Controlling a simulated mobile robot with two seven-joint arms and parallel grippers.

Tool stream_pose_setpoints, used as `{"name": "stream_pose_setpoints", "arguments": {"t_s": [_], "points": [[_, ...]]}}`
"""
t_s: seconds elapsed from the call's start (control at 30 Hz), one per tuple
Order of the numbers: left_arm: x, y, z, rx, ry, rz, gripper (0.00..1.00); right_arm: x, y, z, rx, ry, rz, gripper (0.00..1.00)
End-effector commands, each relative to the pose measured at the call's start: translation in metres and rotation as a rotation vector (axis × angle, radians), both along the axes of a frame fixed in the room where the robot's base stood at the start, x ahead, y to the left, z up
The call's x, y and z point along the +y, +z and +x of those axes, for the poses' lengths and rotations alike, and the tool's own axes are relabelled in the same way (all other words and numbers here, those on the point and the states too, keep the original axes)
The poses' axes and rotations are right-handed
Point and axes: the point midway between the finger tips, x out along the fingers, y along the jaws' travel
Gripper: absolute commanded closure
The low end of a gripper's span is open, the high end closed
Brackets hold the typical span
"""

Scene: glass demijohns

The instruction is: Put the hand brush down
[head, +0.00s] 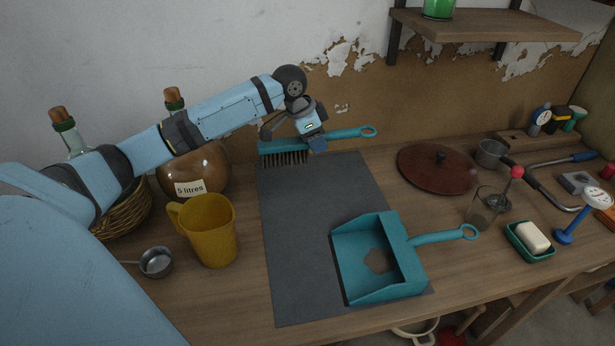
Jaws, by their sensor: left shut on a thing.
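The teal hand brush (284,153) has dark bristles pointing down and a handle with a ring end at the right. My left gripper (317,144) is shut on it near where the handle meets the head. The brush is at the far end of the dark grey mat (290,240). I cannot tell whether its bristles touch the surface. A teal dustpan (352,262) lies on the near right part of the mat, its handle pointing right. My right gripper is not in view.
A yellow jug (210,232), a small metal pan (157,262) and a demijohn labelled 5 litres (205,172) stand left of the mat. A round brown lid (437,170), a glass (482,208) and a soap dish (530,243) are to the right. The mat's middle is clear.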

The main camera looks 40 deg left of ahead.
Motion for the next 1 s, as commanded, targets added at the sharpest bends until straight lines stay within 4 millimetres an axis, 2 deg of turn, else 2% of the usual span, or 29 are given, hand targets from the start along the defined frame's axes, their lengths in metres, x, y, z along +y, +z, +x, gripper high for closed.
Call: {"name": "stream_pose_setpoints", "arguments": {"t_s": [0.03, 0.1, 0.33, 0.67, 0.83, 1.0], "points": [[0.0, -0.016, -0.001, 0.005, 0.001, 0.0, 0.83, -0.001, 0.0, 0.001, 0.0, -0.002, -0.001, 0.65], [0.0, -0.035, -0.001, 0.004, 0.001, -0.002, 0.83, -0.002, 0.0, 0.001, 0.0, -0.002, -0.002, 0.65], [0.0, -0.089, -0.001, 0.001, 0.002, 0.0, 0.83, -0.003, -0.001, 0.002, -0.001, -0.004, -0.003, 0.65], [0.0, -0.118, 0.0, 0.0, 0.002, -0.001, 0.83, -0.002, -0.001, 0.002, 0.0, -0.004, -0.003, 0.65], [-0.001, -0.145, -0.001, 0.001, 0.002, 0.0, 0.83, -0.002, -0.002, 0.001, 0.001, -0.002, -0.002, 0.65], [0.0, -0.151, 0.0, -0.002, 0.002, 0.001, 0.83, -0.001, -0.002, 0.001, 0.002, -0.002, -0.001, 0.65]]}}
